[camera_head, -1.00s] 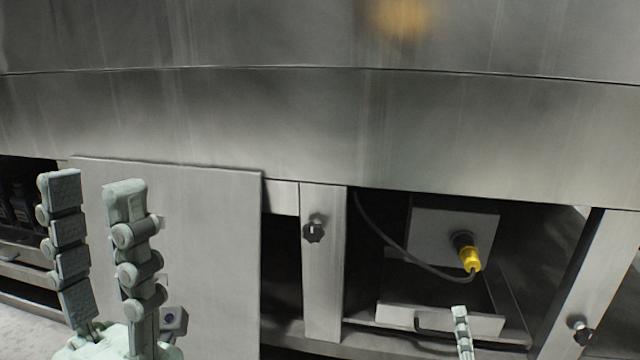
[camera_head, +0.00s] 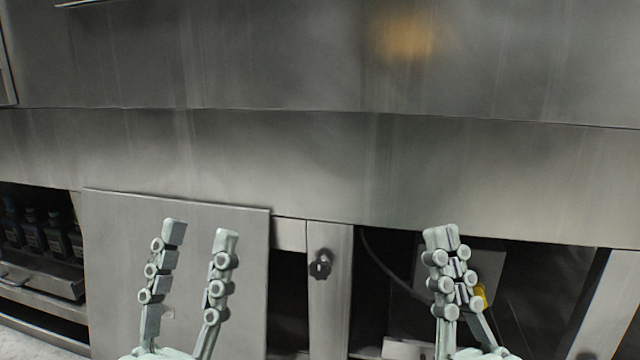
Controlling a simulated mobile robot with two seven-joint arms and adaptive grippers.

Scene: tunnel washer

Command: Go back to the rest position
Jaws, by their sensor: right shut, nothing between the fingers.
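My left gripper (camera_head: 199,230) stands upright at the lower left, in front of the flat grey panel. Its two fingers are spread apart with nothing between them. My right gripper (camera_head: 441,238) stands upright at the lower right, in front of the open bay of the washer. Its fingers are together and it holds nothing. It partly hides the yellow connector (camera_head: 480,297) behind it.
The steel washer body (camera_head: 300,160) spans the view. A loose-looking panel (camera_head: 110,265) leans or hangs at the left. A black knob (camera_head: 320,265) sits on the narrow post. Dark bottles (camera_head: 55,235) stand in the left bay. A black cable (camera_head: 385,262) runs in the right bay.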

